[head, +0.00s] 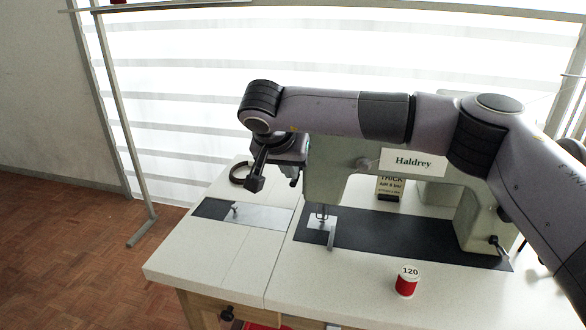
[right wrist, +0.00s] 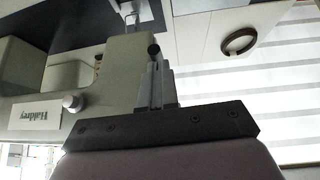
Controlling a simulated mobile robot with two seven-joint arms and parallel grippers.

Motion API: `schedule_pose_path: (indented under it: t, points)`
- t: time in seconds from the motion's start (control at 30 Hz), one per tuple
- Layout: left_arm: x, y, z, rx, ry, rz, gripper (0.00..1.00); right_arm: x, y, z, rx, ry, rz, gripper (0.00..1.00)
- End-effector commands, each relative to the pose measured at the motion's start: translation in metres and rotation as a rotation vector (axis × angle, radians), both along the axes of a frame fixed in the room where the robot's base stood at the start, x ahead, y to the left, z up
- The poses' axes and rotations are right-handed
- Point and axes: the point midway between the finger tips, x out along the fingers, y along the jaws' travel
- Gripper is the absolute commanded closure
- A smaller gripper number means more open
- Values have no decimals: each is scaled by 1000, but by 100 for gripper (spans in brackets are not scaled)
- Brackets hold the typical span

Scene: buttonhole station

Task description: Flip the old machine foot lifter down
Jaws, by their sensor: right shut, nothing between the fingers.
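The old sewing machine (head: 335,165) is grey-green with a "Haldrey" label and stands on the white table. Its needle and presser foot (head: 322,213) hang by the metal plate; I cannot tell whether the foot is raised. My right gripper (head: 295,180) is at the left end of the machine head, pointing down. In the right wrist view its fingers (right wrist: 157,62) are shut and empty. A small black knob (right wrist: 154,50), which looks like the foot lifter's end, shows at the fingertips; I cannot tell whether they touch it. The rest of the lifter is hidden. My left gripper is out of view.
A red thread spool (head: 406,283) marked 120 stands at the table front. A small "THICK" card box (head: 389,189) stands behind the machine arm. A dark ring (head: 240,173) lies at the back left. The left tabletop (head: 205,255) is mostly clear.

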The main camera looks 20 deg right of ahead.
Motion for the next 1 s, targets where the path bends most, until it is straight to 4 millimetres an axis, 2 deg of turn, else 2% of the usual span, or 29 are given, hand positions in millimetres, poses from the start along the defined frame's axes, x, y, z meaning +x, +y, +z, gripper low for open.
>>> schedule_pose_path:
  t: [0.33,0.67,1.0]
  points:
    - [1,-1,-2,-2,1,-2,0,1,0,-24,0,2,2,100]
    - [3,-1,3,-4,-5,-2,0,2,-1,-21,1,2,0,100]
    - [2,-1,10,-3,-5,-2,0,12,-8,-14,0,2,2,100]
